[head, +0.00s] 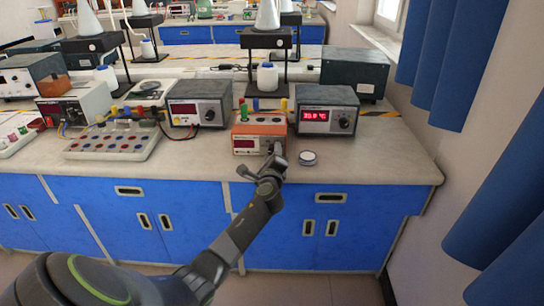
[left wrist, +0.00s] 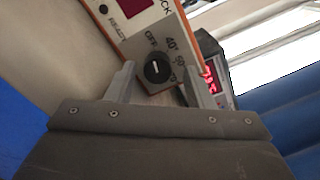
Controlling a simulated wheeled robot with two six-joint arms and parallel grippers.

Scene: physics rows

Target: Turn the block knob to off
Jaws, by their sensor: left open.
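The block heater is an orange box (head: 247,133) with colored pieces on top, near the front edge of the bench. Its black knob (left wrist: 157,69) shows in the left wrist view on a grey panel, with OFF above it and 40° and 50 to the upper right. A short white mark shows on the knob, but I cannot tell exactly which label it points to. My left gripper (head: 262,163) is open in front of the box. In the left wrist view its fingers (left wrist: 158,78) stand on either side of the knob, without clear contact. My right gripper is not in view.
A grey meter with red digits (head: 327,114) stands right of the block, and another meter (head: 198,106) stands left. A small round white-topped dish (head: 308,158) lies close to the right of my gripper. A rack (head: 112,140) is farther left. The bench front right is clear.

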